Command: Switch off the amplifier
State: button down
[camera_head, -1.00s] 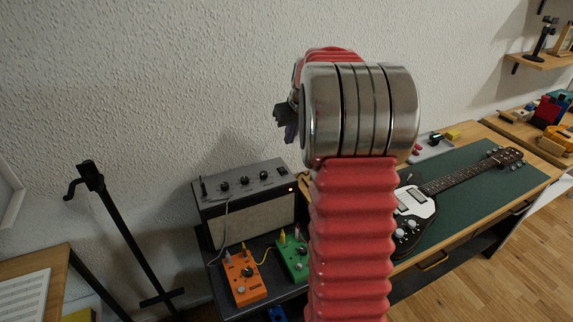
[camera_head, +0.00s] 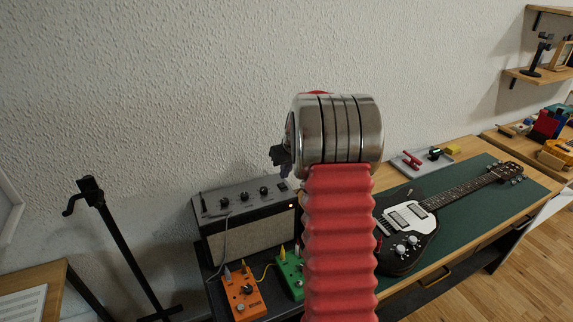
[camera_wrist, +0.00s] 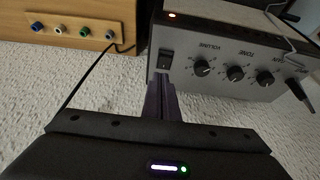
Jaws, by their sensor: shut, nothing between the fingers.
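The amplifier (camera_head: 250,235) is a grey box with a light grille front, standing on a dark surface against the wall. Its top panel shows upside down in the wrist view (camera_wrist: 225,85), with knobs labelled volume and tone. In the head view my gripper (camera_head: 279,158) is above the amplifier's right end, partly hidden by my wrist.
An orange pedal (camera_head: 245,295) and a green pedal (camera_head: 290,272) stand in front of the amplifier, with cables. A guitar (camera_head: 405,235) lies on a green mat to the right. A black stand (camera_head: 125,250) is at left. The wall is close behind the amplifier.

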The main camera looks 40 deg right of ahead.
aim_at(284, 185)
jog(key=shift+s+a+f, duration=0.1)
jog(key=shift+s+f, duration=0.2)
jog(key=shift+f, duration=0.4)
jog(key=shift+s+a+f, duration=0.1)
jog(key=shift+s+f, duration=0.2)
jog(key=shift+f, duration=0.35)
jog(key=shift+s+a+f, duration=0.1)
jog(key=shift+s+f, duration=0.35)
jog(key=shift+f, duration=0.15)
jog(key=shift+r, duration=0.1)
jog(key=shift+w, duration=0.15)
jog(key=shift+w+d+r, duration=0.2)
jog(key=shift+w+r, duration=0.1)
jog(key=shift+w, duration=0.3)
jog(key=shift+r, duration=0.1)
